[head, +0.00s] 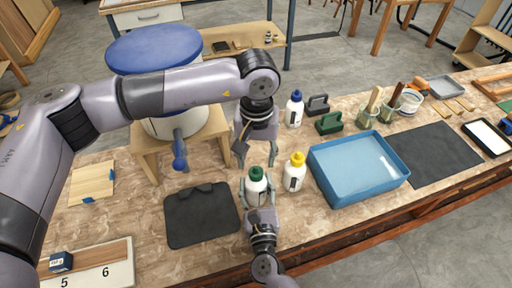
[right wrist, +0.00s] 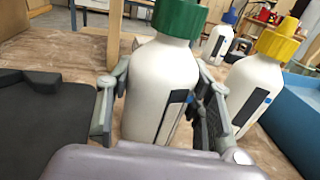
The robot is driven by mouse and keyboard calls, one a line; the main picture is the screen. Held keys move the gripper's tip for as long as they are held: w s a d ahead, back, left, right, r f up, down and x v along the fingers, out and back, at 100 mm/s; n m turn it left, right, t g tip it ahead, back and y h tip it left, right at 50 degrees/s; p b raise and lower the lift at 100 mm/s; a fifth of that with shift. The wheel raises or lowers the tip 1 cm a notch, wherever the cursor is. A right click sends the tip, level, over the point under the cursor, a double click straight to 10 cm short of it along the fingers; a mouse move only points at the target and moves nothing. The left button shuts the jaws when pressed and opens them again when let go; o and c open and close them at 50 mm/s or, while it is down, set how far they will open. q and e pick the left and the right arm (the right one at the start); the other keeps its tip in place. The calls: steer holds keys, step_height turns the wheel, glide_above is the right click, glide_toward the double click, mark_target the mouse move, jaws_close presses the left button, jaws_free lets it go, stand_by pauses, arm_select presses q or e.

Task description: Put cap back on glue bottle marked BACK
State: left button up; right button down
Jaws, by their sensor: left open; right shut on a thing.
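A white glue bottle with a green cap (head: 257,187) stands upright on the bench; it fills the middle of the right wrist view (right wrist: 160,85). Its green cap (right wrist: 180,17) sits on its top. My right gripper (head: 257,194) is shut around the bottle's body, one finger on each side. My left gripper (head: 256,157) is open, pointing down just above and behind the green cap, not closed on anything. A yellow-capped bottle (head: 294,175) stands just to the right, and a blue-capped bottle (head: 294,112) stands farther back. The bottle labels are too small to read.
A blue tray (head: 385,181) lies right of the bottles. A black mat (head: 200,217) lies to the left. A wooden stand (head: 152,157) with a blue-lidded pot is behind my left arm. Dark and green clamp-like blocks (head: 330,123) stand at the back.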

arm_select(q)
steer(key=n, duration=0.4)
steer(key=shift+d+r, duration=0.1)
steer(key=n, duration=0.4)
steer(key=shift+r, duration=0.1)
steer(key=n, duration=0.4)
steer(key=shift+r, duration=0.1)
steer(key=n, duration=0.3)
steer(key=shift+r+n, duration=0.1)
steer(key=shift+n, duration=0.2)
steer(key=n, duration=0.4)
steer(key=shift+r, duration=0.1)
steer(key=n, duration=0.9)
steer(key=shift+r+n, duration=0.2)
steer(key=shift+n, duration=0.2)
steer(key=n, duration=0.5)
steer(key=shift+r+n, duration=0.15)
steer(key=shift+n, duration=0.25)
steer(key=n, duration=0.3)
steer(key=shift+r+n, duration=0.1)
steer(key=shift+n, duration=0.3)
steer(key=n, duration=0.5)
steer(key=shift+r+n, duration=0.1)
steer(key=shift+n, duration=0.2)
steer(key=n, duration=0.5)
steer(key=shift+w+r, duration=0.1)
